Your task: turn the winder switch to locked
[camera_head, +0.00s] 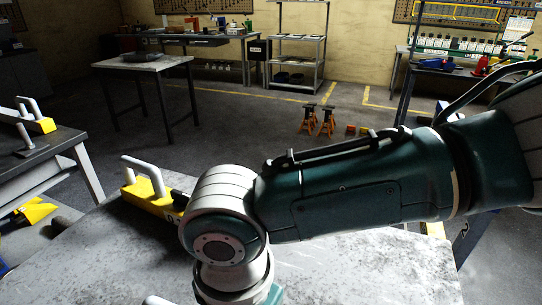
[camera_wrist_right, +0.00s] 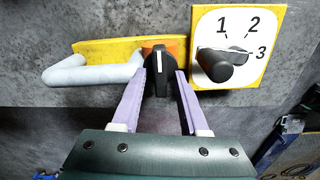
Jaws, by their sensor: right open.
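In the right wrist view, a black rotary switch (camera_wrist_right: 160,74) with a white pointer line sits on an orange base (camera_wrist_right: 173,45). Its white line points away from my gripper, toward the top of the picture; no "locked" mark is readable. My right gripper (camera_wrist_right: 161,88) is open, with one purple finger on each side of the switch; I cannot tell whether either touches it. My right arm crosses the head view and hides the switch and gripper there. My left gripper is in neither view.
A white dial (camera_wrist_right: 235,25) marked 1, 2, 3 with a black knob (camera_wrist_right: 215,65) stands close right of the switch. A yellow block (camera_wrist_right: 110,47) with a white handle (camera_wrist_right: 85,74) is close left. The grey worktop (camera_head: 350,270) is bare at front right.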

